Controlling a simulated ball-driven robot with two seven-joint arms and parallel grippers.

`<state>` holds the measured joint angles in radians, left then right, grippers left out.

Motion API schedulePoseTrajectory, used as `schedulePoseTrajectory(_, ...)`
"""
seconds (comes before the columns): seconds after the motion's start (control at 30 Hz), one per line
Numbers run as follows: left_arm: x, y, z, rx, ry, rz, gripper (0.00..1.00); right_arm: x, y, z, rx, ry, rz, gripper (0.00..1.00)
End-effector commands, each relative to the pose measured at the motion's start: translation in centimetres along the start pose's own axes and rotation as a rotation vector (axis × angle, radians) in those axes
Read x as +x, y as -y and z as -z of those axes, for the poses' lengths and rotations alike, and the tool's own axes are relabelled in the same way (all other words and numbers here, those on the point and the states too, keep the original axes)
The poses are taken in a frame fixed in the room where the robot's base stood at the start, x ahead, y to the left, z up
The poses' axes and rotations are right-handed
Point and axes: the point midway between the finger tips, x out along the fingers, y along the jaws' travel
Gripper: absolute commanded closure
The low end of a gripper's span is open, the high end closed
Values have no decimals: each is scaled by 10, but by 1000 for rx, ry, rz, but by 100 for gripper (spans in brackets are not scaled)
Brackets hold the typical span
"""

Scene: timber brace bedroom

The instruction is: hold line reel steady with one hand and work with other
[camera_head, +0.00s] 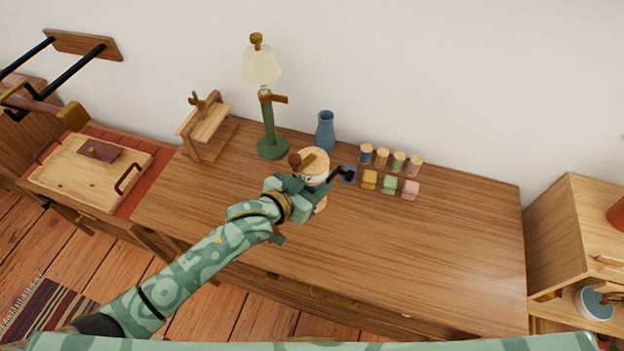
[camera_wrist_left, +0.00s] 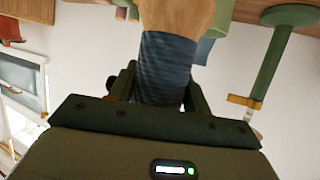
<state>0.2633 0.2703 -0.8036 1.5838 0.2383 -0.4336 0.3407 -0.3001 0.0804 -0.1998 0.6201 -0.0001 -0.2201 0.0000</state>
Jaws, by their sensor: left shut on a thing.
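The line reel (camera_head: 316,162) stands on the wooden desk, with a pale round wooden top. A dark red knob (camera_head: 295,160) shows at its left and a dark crank-like arm (camera_head: 345,173) at its right. My left gripper (camera_head: 302,184) is shut on the reel from the front and hides much of its body. In the left wrist view, blue wound line (camera_wrist_left: 165,68) sits between the two fingers, with a wooden end (camera_wrist_left: 178,16) beyond it. My right gripper is not in view.
A green lamp (camera_head: 269,125) and blue vase (camera_head: 325,133) stand behind the reel. Several small spools (camera_head: 382,157) and coloured blocks (camera_head: 389,184) sit to its right. A wooden stand (camera_head: 205,130) is at the left. The desk's right half (camera_head: 450,240) is clear.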

Motion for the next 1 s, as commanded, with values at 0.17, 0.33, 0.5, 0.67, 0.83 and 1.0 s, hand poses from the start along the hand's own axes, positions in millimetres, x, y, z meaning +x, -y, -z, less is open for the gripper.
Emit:
schedulePoseTrajectory(0.17, 3, 0, -6, -1, -2, 0, 82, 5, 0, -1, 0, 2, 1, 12)
schedulePoseTrajectory(0.33, 5, 0, -12, -1, -1, 0, 82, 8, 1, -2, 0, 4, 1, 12)
schedulePoseTrajectory(0.5, 8, 0, -18, -1, -1, 0, 82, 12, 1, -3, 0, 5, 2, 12)
schedulePoseTrajectory(0.67, 10, 0, -23, -1, -1, 0, 82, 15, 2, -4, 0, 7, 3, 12)
schedulePoseTrajectory(0.83, 12, 0, -29, -1, -1, 0, 82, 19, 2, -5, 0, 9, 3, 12)
schedulePoseTrajectory(1.0, 14, 0, -34, 0, -1, 0, 82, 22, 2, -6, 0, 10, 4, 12)
